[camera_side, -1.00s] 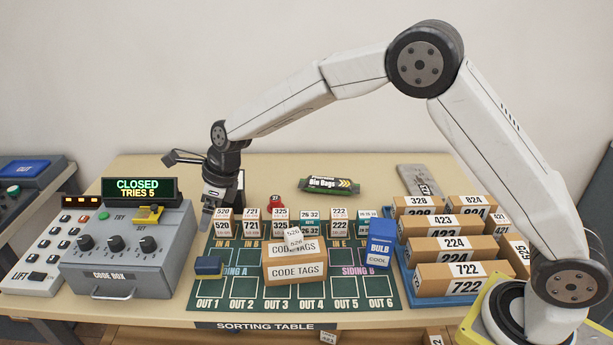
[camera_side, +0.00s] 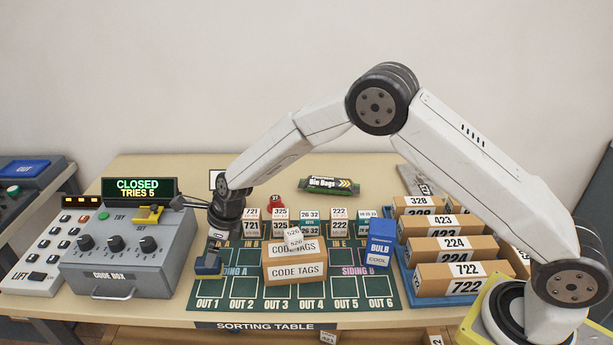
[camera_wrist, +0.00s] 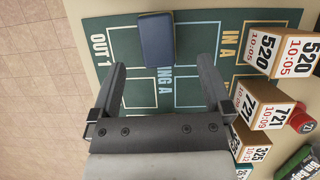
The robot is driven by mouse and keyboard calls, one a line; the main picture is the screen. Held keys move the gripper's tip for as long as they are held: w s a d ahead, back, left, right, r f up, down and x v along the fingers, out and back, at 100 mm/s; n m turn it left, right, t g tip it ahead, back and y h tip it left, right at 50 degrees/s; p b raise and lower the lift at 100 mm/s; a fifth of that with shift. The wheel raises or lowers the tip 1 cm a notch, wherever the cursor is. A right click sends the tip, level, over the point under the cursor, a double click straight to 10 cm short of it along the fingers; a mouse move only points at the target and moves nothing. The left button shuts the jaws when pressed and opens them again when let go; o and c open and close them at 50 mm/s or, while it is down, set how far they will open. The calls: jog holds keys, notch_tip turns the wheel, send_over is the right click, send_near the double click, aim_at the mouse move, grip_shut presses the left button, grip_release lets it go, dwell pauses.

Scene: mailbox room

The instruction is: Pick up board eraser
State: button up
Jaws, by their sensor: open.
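The board eraser looks like the small dark blue block (camera_side: 206,268) near the left edge of the green sorting mat, above OUT 1. In the wrist view the blue block (camera_wrist: 156,40) lies just ahead of the fingertips, roughly midway between their lines. My gripper (camera_side: 214,250) is low over the block and hides part of it. In the wrist view my gripper (camera_wrist: 162,66) is open, with nothing between its fingers. I cannot tell from the side view whether a finger touches the block.
The grey code box (camera_side: 130,250) stands close to the left. Numbered boxes (camera_side: 282,222) line the mat's back, and a CODE TAGS box (camera_side: 295,268) sits right of the block. A blue BULB box (camera_side: 380,246) and a parcel tray (camera_side: 408,285) are farther right.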

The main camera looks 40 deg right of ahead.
jog(key=shift+a+f, duration=0.1)
jog(key=shift+f, duration=0.2)
jog(key=shift+x, duration=2.55)
jog(key=shift+a, duration=0.1)
jog(key=shift+r, duration=0.1)
jog(key=c, duration=1.3)
jog(key=shift+r, duration=0.1)
jog(key=shift+c, duration=0.2)
